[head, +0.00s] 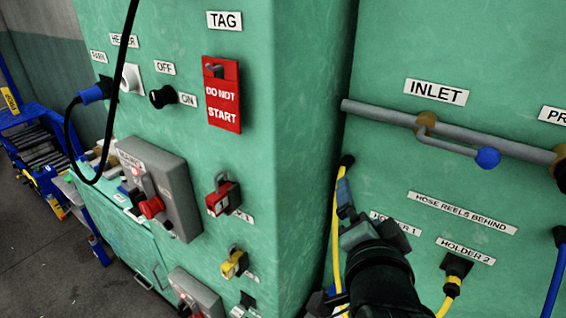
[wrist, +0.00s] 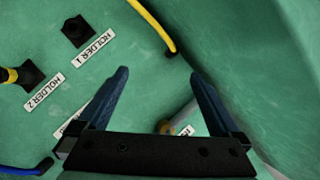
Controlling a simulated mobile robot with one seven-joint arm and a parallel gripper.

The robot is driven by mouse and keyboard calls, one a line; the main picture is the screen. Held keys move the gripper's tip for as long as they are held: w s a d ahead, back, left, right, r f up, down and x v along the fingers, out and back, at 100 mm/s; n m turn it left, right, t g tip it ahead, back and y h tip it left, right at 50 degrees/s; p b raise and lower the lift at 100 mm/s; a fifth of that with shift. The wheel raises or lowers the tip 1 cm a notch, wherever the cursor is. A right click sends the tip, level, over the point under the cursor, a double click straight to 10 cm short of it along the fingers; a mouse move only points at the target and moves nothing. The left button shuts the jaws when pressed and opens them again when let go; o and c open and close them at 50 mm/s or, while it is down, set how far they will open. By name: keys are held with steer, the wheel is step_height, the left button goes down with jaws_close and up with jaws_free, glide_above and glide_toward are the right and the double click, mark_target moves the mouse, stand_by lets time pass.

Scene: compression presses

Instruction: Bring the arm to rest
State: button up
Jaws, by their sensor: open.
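My gripper (head: 352,207) is in front of the green cabinet's right-hand panel, near the inner corner and the HOLDER 1 label. In the wrist view my gripper (wrist: 159,76) has its two dark blue fingers spread wide apart. My black wrist and arm rise from the bottom edge of the head view. My arm hides part of the HOLDER 1 label (head: 381,217) there.
A yellow hose (head: 336,235) hangs close to my gripper's left. A yellow-ended plug sits at HOLDER 2 (head: 457,268). A grey pipe with a blue-knobbed valve (head: 488,158) runs above right. The left cabinet face carries a red tag (head: 222,95), a hanging black cable and switches.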

steer(key=s+a+r+n+t, duration=0.1)
steer(key=a+r+n+t, duration=0.2)
steer(key=r, duration=0.7)
steer(key=s+a+r+n+t, duration=0.1)
steer(key=a+r+n+t, duration=0.25)
steer(key=r, duration=0.65)
steer(key=s+a+r+n+t+y, duration=0.1)
steer(key=s+a+r+n+t, duration=0.1)
steer(key=s+r, duration=0.3)
steer(key=s+a+r+n+t+y, duration=0.1)
steer(key=s+a+r+n+t, duration=0.1)
steer(key=r, duration=0.6)
steer(key=s+a+t, duration=0.1)
steer(key=s+t, duration=0.1)
steer(key=s, duration=0.1)
steer(key=shift+a+n+b, duration=0.25)
steer(key=shift+n+b, duration=0.1)
steer(key=shift+b, duration=0.05)
steer(key=shift+r, duration=0.1)
